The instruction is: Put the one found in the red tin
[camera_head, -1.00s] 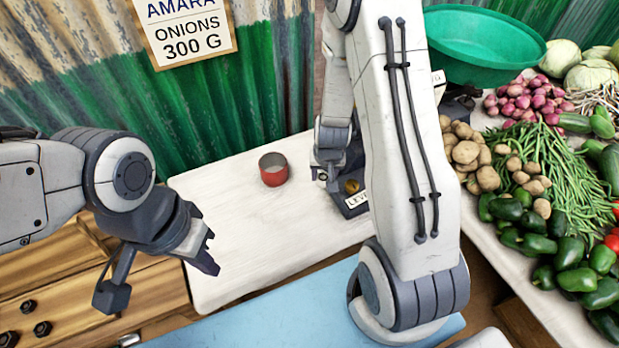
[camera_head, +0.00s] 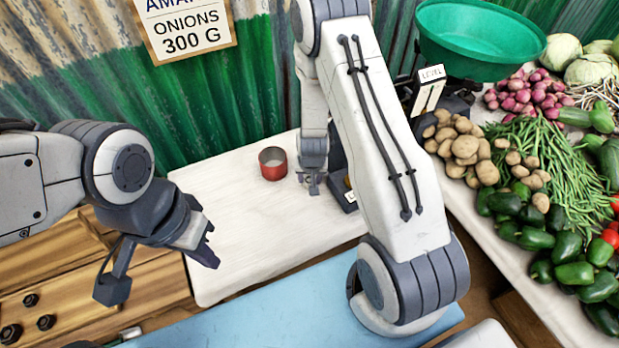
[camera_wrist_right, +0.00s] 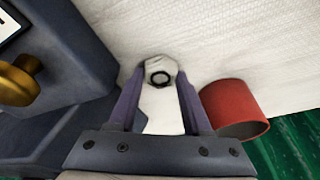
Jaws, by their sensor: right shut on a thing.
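The red tin (camera_head: 273,164) stands upright on the white cloth at the back; its inside looks pale and I see nothing in it. It also shows at the right in the right wrist view (camera_wrist_right: 235,108). My right gripper (camera_head: 313,184) is just right of the tin, apart from it. In the right wrist view its fingers (camera_wrist_right: 160,85) are shut on a small pale six-sided nut (camera_wrist_right: 160,68) with a dark ring in its face. My left gripper (camera_head: 208,247) is open and empty over the left edge of the cloth.
A dark scale base with a brass knob (camera_wrist_right: 20,80) stands close beside my right gripper. The green basin (camera_head: 480,40) and heaped vegetables (camera_head: 560,190) fill the right. Dark nuts (camera_head: 46,322) lie on wood at the lower left. The cloth's middle (camera_head: 250,220) is clear.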

